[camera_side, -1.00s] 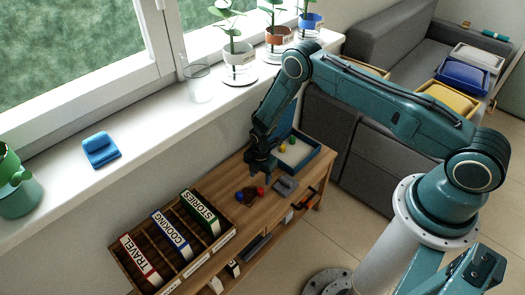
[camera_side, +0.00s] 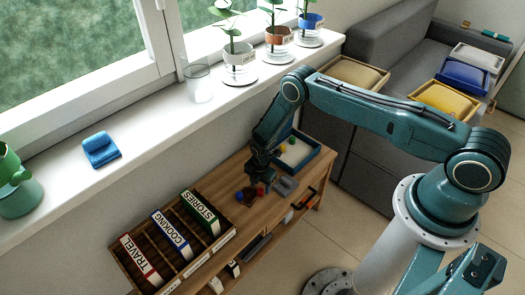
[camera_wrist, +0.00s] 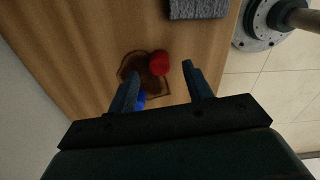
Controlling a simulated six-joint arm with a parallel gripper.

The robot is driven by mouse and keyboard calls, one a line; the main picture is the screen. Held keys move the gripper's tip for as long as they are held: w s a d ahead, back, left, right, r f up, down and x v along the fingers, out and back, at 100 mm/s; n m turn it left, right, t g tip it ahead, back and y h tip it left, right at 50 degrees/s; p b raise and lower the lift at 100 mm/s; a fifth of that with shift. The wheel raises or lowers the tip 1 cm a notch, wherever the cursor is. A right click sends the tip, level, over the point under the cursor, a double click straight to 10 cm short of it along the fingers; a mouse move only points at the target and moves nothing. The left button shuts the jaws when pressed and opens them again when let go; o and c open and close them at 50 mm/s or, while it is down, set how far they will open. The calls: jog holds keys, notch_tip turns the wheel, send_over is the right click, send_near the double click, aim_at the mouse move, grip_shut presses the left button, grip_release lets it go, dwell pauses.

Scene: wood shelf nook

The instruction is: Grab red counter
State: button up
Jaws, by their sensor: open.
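The red counter (camera_wrist: 159,63) lies on the wooden shelf top at the edge of a brown patch (camera_wrist: 132,63). It sits ahead of and between the two fingers of my gripper (camera_wrist: 160,78) in the wrist view, nearer the right finger. In the side view the red counter (camera_side: 261,189) shows just below my gripper (camera_side: 259,178). My gripper is open, with nothing held between its fingers. A blue counter (camera_wrist: 140,101) lies near the left finger, partly hidden by it. It also shows in the side view (camera_side: 239,196).
A grey block (camera_wrist: 198,8) lies close by on the shelf. A blue-walled tray (camera_side: 318,153) with yellow and green pieces stands behind my gripper. A wooden book rack (camera_side: 150,262) stands to the left. Potted plants line the sill above.

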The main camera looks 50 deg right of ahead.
aim_at(260, 192)
jog(key=shift+f, duration=1.3)
jog(key=c, duration=1)
